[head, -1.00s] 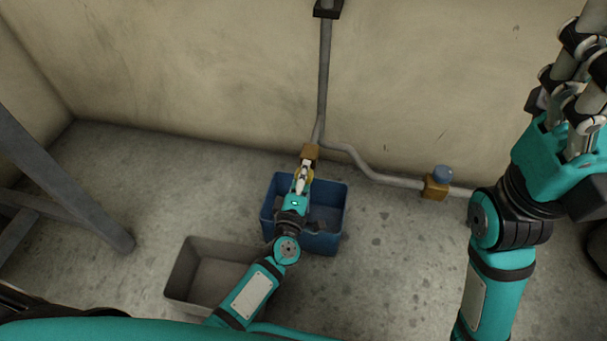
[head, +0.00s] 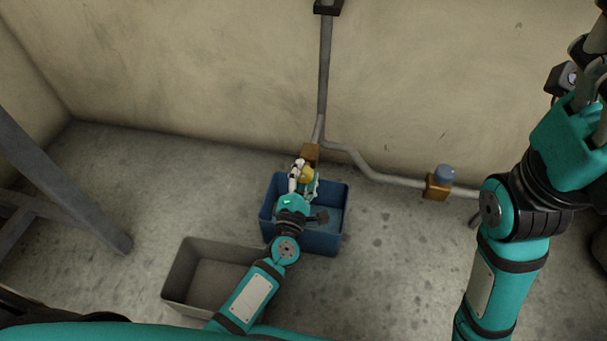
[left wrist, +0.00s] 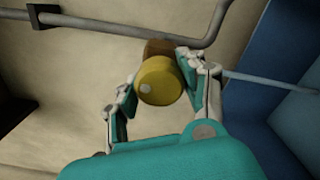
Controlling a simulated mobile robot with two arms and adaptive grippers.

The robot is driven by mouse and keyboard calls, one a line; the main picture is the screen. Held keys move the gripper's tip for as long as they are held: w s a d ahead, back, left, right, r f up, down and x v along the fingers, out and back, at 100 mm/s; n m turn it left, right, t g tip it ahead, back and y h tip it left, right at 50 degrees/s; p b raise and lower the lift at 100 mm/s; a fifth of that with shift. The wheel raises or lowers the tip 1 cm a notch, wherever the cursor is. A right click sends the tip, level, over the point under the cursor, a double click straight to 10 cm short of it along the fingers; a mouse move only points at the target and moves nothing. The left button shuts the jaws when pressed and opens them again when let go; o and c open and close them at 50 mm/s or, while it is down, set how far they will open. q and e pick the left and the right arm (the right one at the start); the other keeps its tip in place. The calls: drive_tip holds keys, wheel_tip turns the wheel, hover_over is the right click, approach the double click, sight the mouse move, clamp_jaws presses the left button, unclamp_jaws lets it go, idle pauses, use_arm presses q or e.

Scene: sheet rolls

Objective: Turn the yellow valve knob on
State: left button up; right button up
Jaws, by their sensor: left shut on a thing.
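The yellow valve knob (head: 307,174) sits on a brown valve block (head: 311,152) at the lower end of the vertical pipe, above the blue bin. In the left wrist view the round yellow knob (left wrist: 160,80) shows a pale dot on its lower left. My left gripper (left wrist: 157,74) is shut on the knob, one finger on each side. It also shows rolled over at the knob in the head view (head: 303,177). My right gripper (head: 590,60) is partly cut off, away from the valve.
The blue bin (head: 268,222) stands under the valve, with a grey bin (head: 178,270) to its left. A blue knob (head: 444,174) on another brown block (head: 438,191) is on the pipe to the right. Grey metal legs (head: 60,190) stand at left.

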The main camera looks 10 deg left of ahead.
idle(0.4)
use_arm(q)
drive_tip(key=o, duration=1.2)
drive_tip(key=s, duration=1.2)
